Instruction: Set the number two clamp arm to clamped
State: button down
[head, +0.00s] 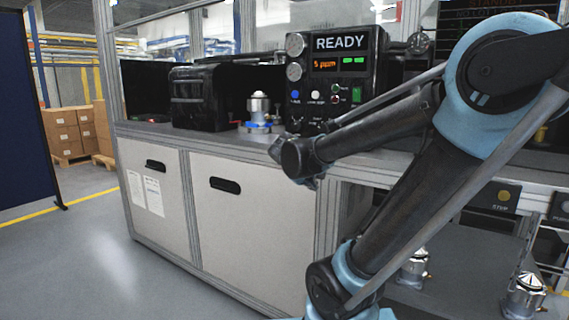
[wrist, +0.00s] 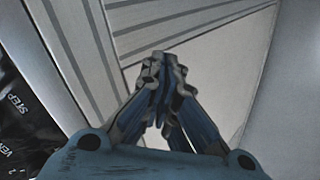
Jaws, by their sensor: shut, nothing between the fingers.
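My gripper (wrist: 160,65) is in the middle of the wrist view, its fingers together with nothing between them. Pale cabinet panels and ribbed metal framing lie beyond it. In the head view my arm crosses the right side, and its fingers cannot be clearly made out there. I cannot pick out a number two clamp arm in either view. A silver housing on a blue base (head: 258,127) stands on the bench, left of the control box. Similar silver housings stand lower right, one (head: 414,268) partly behind my arm and another (head: 525,295) at the right.
The control box (head: 336,72) reads READY. A black machine (head: 198,98) sits to its left on the bench (head: 225,140). A dark panel marked STEP (head: 492,197) is at the right; STEP lettering (wrist: 14,102) shows in the wrist view. The floor at left is clear.

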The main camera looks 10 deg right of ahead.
jog(key=s+f+m+g+y, duration=0.2)
jog(key=s+f, duration=0.5)
jog(key=s, duration=0.4)
jog(key=s+f+m+g+y, duration=0.3)
jog(key=s+f, duration=0.4)
jog(key=s, duration=0.3)
jog(key=shift+s+d+m+g+y, duration=0.3)
jog(key=shift+s+m, duration=0.1)
jog(key=shift+m, duration=0.3)
jog(key=shift+f, duration=0.1)
